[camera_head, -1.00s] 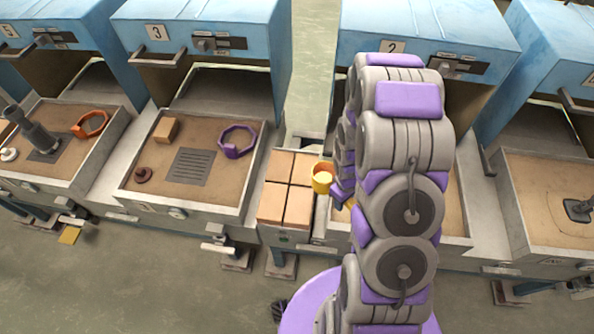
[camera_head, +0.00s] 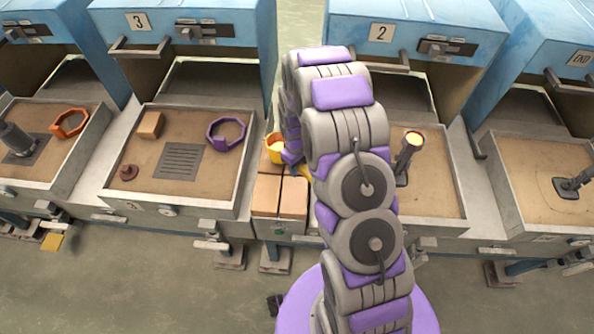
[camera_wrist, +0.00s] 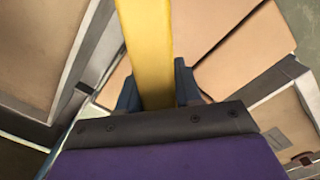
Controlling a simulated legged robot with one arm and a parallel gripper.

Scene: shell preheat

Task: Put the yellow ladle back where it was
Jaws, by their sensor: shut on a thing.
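The yellow ladle (camera_head: 274,149) shows its cup just left of my arm in the head view, over the back of the tan block stand. In the wrist view its flat yellow handle (camera_wrist: 146,45) runs up between the two dark fingers of my gripper (camera_wrist: 157,88), which is shut on it. In the head view my gripper (camera_head: 291,158) is mostly hidden behind my arm. I cannot tell whether the ladle touches the blocks below.
Tan blocks (camera_head: 267,192) fill the stand between stations 3 and 2. Station 3's tray holds a purple ring (camera_head: 226,134), a small tan block (camera_head: 151,124) and a grate (camera_head: 178,161).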

